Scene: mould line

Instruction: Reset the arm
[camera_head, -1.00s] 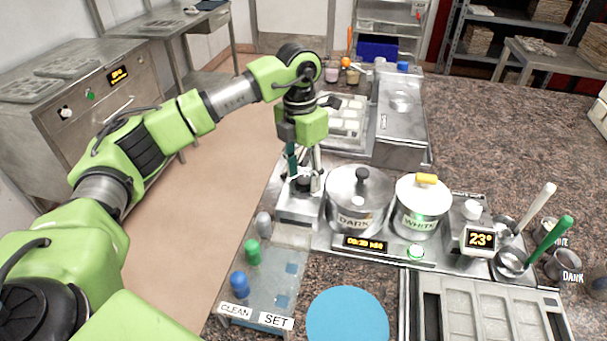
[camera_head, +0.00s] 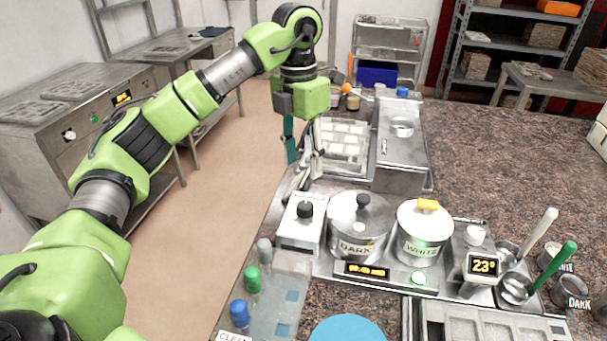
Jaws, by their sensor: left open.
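My left arm comes in from the left, and its gripper (camera_head: 304,158) points down with its fingers apart and nothing between them. One finger has a teal strip, the other looks grey. In the picture the gripper sits above and behind a small metal box (camera_head: 299,232) with a black knob (camera_head: 305,209), near the counter's left edge. The knob is clear of the fingers. My right arm and gripper are not in view.
Right of the box stand the DARK pot (camera_head: 357,240) and the WHITE pot (camera_head: 424,228). Blue, green and grey-capped items (camera_head: 253,279) stand at the front left. The right of the counter (camera_head: 510,160) is bare.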

